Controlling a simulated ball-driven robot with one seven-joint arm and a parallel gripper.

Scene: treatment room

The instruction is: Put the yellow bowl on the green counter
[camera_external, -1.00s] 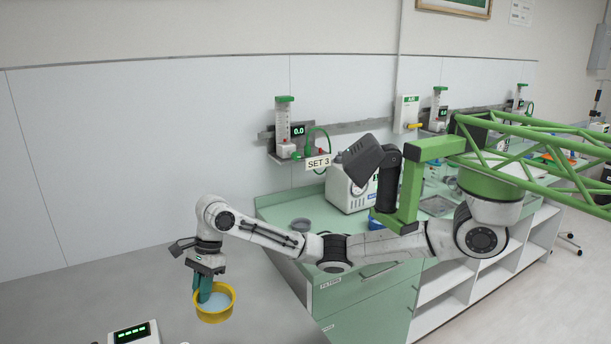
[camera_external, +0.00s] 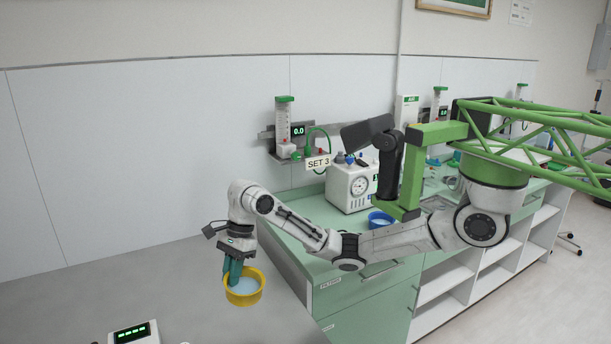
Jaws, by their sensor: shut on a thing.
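The yellow bowl (camera_external: 244,298) has a pale blue inside. It is held in my gripper (camera_external: 233,277), left of the counter and over the grey surface. My gripper points down with its green fingers shut on the bowl's left rim. The bowl looks roughly level, and I cannot tell its exact height above the grey surface. The green counter (camera_external: 312,207) stands to the right of the bowl, with drawers and white shelves below. My arm hides part of the counter's front and top.
On the counter stand a white machine with a gauge (camera_external: 351,187) and a blue bowl (camera_external: 380,219). A flow meter marked SET 3 (camera_external: 283,128) is on the wall behind. A grey surface (camera_external: 130,285) lies at left, with a device with green lights (camera_external: 134,332). The counter's left end looks clear.

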